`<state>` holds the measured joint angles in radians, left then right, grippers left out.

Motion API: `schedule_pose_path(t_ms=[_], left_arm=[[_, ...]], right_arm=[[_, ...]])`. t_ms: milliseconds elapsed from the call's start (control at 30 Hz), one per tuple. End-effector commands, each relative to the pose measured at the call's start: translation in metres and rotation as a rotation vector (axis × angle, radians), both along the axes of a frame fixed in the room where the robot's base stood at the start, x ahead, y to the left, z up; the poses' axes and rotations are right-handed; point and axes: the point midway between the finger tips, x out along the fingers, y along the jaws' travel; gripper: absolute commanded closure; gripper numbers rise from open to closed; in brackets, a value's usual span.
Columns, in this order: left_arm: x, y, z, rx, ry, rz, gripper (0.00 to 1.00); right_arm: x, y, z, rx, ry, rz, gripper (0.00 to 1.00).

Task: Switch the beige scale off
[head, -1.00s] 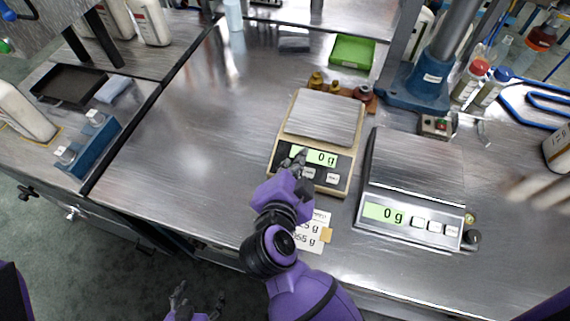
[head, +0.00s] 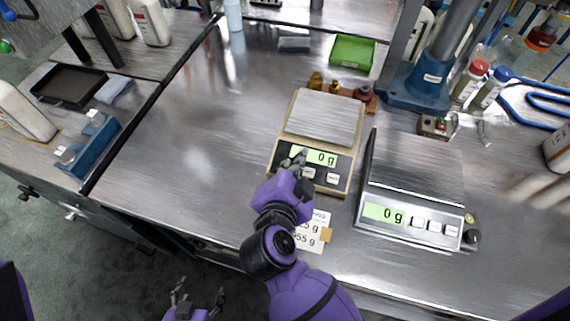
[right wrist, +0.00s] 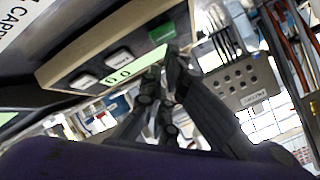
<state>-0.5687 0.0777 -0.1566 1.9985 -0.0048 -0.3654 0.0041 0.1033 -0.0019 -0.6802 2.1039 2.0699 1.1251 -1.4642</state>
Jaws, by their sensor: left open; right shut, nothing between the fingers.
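The beige scale (head: 276,152) stands on the steel bench. Its bare weighing plate faces up and its lit green display (head: 322,158) reads 0 g. My right gripper (head: 299,157) is shut and empty over the left part of the scale's front panel, hiding that part in the head view. In the right wrist view the shut fingers (right wrist: 168,85) are close to the panel, near a green button (right wrist: 161,31) and two white buttons (right wrist: 118,58). I cannot tell whether they touch it. My left gripper (head: 198,300) is open and empty, low in the head view, off the bench.
A grey scale (head: 412,185), also reading 0 g, stands just right of the beige one. Brass weights (head: 316,82) sit behind the beige scale. A paper label (head: 313,235) lies in front, partly under my right arm. The bench to the left is clear.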

Motion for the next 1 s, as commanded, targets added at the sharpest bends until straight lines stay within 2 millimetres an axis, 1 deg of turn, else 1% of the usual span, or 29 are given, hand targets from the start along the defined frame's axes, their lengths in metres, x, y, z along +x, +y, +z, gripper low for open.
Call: schedule_pose_path(t_ms=[233,667,1000], left_arm=[[0.001,0.0,0.002,0.001,-0.002,0.001,0.35],[-0.002,0.001,0.001,0.002,0.003,0.001,0.35],[0.0,0.001,0.004,0.001,-0.001,0.001,0.35]], right_arm=[[0.003,-0.001,-0.007,0.0,-0.001,-0.001,1.0],[0.003,-0.001,-0.008,0.0,-0.001,-0.001,1.0],[0.005,-0.002,-0.012,-0.001,0.0,0.0,1.0]])
